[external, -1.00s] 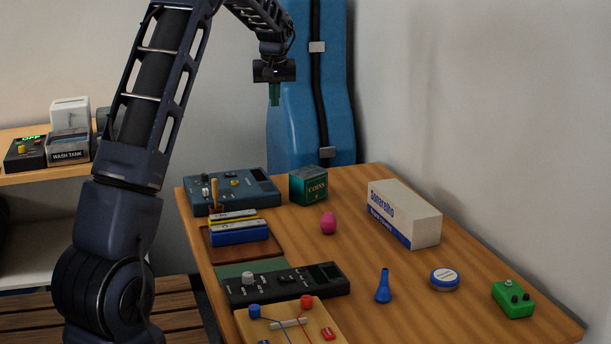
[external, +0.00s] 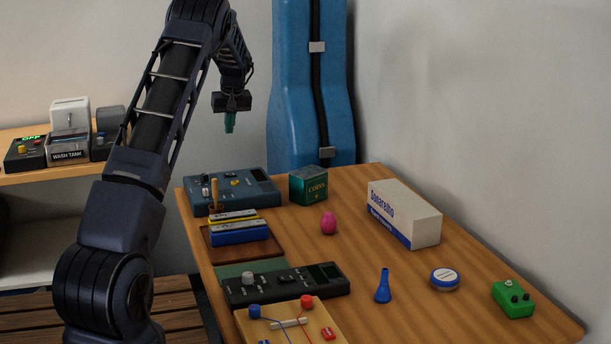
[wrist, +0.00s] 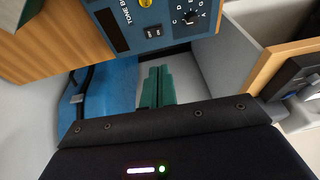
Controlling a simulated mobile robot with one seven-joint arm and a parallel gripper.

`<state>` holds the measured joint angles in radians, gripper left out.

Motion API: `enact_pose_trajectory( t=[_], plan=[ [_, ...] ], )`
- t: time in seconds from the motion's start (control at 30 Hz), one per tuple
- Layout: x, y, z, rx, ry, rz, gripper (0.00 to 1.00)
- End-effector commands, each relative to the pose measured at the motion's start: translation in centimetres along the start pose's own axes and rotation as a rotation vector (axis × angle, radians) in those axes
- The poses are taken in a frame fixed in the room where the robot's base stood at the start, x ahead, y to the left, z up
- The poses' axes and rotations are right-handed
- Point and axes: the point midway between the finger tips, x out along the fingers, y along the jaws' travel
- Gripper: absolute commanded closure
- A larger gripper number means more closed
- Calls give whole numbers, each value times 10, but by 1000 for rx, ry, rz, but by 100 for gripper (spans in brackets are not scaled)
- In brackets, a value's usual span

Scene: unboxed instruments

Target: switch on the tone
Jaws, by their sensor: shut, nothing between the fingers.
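The tone box is a blue box (external: 250,191) at the far left corner of the wooden table. It has a yellow knob, a dark window and small controls on top.
A wooden-handled item (external: 214,190) stands before the box, partly covering it. A tray (external: 270,248) with yellow and blue harmonicas lies in front. A green coins tin (external: 308,187) stands right of the box, near a pink egg-like thing (external: 328,223). A blue case (external: 300,120) stands behind.

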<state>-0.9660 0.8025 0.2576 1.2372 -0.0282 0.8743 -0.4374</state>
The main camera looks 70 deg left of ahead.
Motion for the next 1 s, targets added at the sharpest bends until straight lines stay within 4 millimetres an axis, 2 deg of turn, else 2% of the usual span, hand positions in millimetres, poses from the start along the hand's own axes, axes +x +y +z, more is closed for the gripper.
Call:
enact_pose_trajectory(
  t=[0.27, 0.83, 1.0],
  plan=[
    [9, 0, 0, 0, -2, -1, 100],
    [103, -1, 0, -1, -1, -1, 100],
    [124, -2, 8, 0, -2, 0, 100]
  ],
)
